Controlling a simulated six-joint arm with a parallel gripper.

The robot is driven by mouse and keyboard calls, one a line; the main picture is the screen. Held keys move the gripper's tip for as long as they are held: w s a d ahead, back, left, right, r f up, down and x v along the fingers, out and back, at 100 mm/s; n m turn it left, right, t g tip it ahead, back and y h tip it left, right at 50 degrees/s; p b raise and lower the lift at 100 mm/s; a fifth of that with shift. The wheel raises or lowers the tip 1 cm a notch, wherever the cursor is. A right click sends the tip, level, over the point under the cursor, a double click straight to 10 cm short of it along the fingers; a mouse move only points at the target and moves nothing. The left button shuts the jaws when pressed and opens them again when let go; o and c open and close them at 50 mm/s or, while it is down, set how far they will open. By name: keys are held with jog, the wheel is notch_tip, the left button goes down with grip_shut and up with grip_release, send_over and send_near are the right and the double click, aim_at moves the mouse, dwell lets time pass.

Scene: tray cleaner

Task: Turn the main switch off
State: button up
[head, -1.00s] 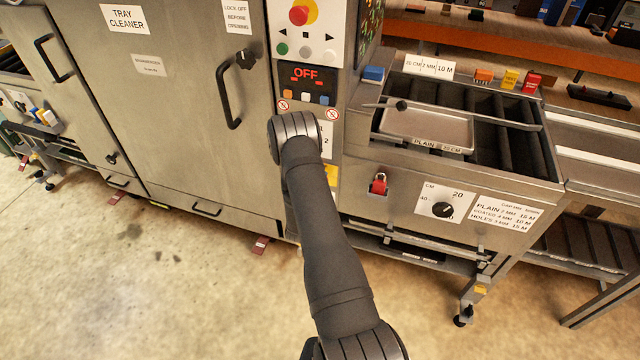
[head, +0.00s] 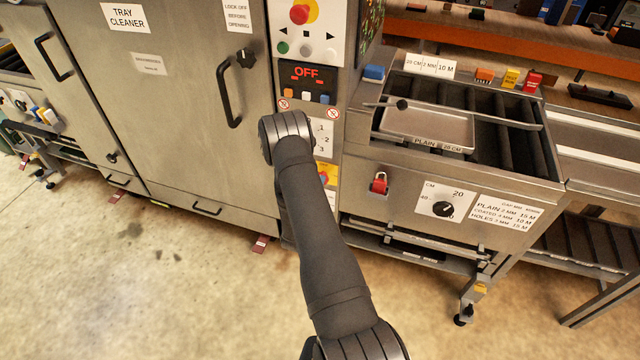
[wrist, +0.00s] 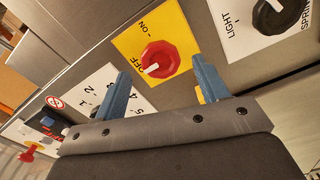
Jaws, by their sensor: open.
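The main switch (wrist: 162,57) is a red knob on a yellow plate (wrist: 178,24) marked ON and OFF. In the wrist view, its white mark lies at the lower left, on the side of the OFF label. In the head view the yellow plate (head: 331,168) shows partly beside my arm. My gripper (wrist: 160,66) is open, with one blue finger on each side of the knob in the picture. I see no contact, and cannot tell how deep the fingers reach. In the head view, my arm hides the gripper.
A black knob (wrist: 280,14) labelled LIGHT sits right of the switch in the wrist view. A white numbered plate (wrist: 88,92) lies to its left. In the head view, the red OFF display (head: 306,73) is above, and a red padlock (head: 379,183) hangs to the right.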

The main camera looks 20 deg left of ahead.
jog(key=s, duration=1.4)
jog(key=shift+w, duration=0.15)
jog(key=w, duration=1.7)
jog(key=shift+w, duration=0.15)
jog(key=s, duration=1.8)
jog(key=w+m, duration=1.4)
jog(key=w, duration=0.4)
jog(key=shift+a, duration=0.15)
